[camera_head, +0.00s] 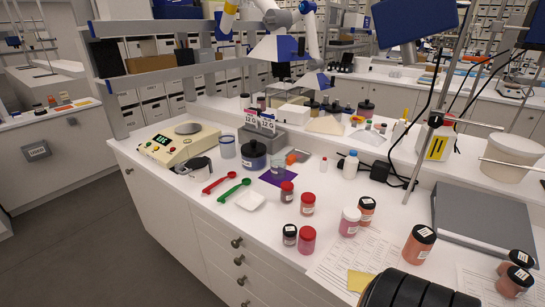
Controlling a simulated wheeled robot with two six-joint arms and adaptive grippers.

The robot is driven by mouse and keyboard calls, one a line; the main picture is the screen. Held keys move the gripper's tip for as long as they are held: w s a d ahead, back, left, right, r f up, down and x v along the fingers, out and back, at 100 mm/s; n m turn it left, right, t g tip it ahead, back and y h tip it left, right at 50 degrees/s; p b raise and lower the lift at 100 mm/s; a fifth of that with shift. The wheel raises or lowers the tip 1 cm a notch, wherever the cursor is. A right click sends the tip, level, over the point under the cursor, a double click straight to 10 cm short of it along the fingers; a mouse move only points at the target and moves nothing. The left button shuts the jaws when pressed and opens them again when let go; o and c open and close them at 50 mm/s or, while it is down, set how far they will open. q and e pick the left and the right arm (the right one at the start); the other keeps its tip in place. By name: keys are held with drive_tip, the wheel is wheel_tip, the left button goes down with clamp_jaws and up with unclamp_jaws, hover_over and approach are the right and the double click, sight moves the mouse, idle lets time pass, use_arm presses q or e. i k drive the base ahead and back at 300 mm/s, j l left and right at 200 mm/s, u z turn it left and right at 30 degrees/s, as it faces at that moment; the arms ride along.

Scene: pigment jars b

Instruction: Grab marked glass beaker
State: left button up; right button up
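A small clear glass beaker (277,167) stands on or at the edge of a purple sheet (279,178) near the middle of the white bench. A larger clear vessel (228,147) stands further left, next to the balance. I cannot make out markings on either, so I cannot tell which is the marked beaker. A dark blue jar with a black lid (254,158) stands between them.
A beige balance (180,143) stands at the left. Red and green scoops (220,181) (235,189) and a white tray (250,201) lie in front. Several red and pink jars (307,240) stand to the right among papers (345,252). A grey slab (486,218) lies at the right.

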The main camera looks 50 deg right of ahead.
sight(278, 167)
drive_tip(key=i+j+z, duration=0.15)
drive_tip(key=i+z, duration=0.3)
drive_tip(key=i+j+z, duration=0.3)
drive_tip(key=z, duration=0.2)
drive_tip(key=i+j+z, duration=0.6)
drive_tip(key=j+z, duration=0.35)
drive_tip(key=i+j+z, duration=0.1)
drive_tip(key=j+z, duration=0.35)
drive_tip(key=j, duration=0.15)
